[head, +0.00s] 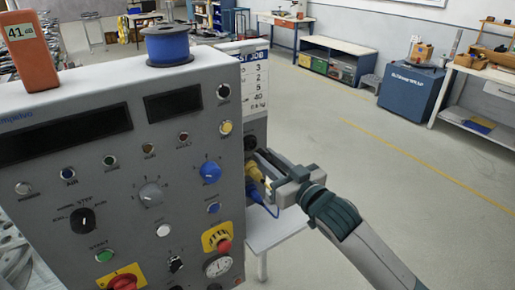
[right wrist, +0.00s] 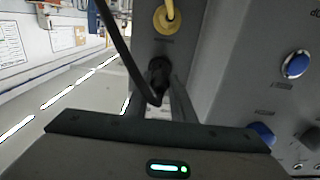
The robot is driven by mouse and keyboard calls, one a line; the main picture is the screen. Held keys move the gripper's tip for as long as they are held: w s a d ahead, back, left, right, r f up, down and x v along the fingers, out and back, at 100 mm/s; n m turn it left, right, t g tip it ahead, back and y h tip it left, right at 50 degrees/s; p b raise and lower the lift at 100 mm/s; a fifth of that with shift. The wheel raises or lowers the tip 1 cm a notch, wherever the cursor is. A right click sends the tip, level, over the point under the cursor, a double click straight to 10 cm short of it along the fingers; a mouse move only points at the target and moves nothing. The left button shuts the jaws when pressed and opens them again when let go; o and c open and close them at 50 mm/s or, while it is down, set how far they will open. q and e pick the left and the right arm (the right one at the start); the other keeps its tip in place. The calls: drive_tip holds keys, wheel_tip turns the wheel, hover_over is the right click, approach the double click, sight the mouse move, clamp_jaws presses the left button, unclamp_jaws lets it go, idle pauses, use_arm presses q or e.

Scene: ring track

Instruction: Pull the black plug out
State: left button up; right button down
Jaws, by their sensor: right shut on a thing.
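The grey control panel box (head: 110,150) stands in the left half of the head view, with sockets on its right side face. My right gripper (head: 266,168) is at that side face. In the right wrist view the black plug (right wrist: 158,72) sits between my gripper's fingers, which are shut on it. Its black cable (right wrist: 122,50) loops up to the left. The plug is against the side face; how deep it sits cannot be told. A yellow plug (right wrist: 167,20) is beside it. My left gripper is not in view.
A blue cable (head: 268,211) hangs from the side face just below my gripper. A blue spool (head: 167,46) and an orange device (head: 30,52) stand on the box. A pale table (head: 273,230) is below the gripper. Open floor lies to the right.

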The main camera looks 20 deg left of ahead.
drive_tip(key=shift+p+v, duration=0.5)
drive_tip(key=shift+v, duration=0.55)
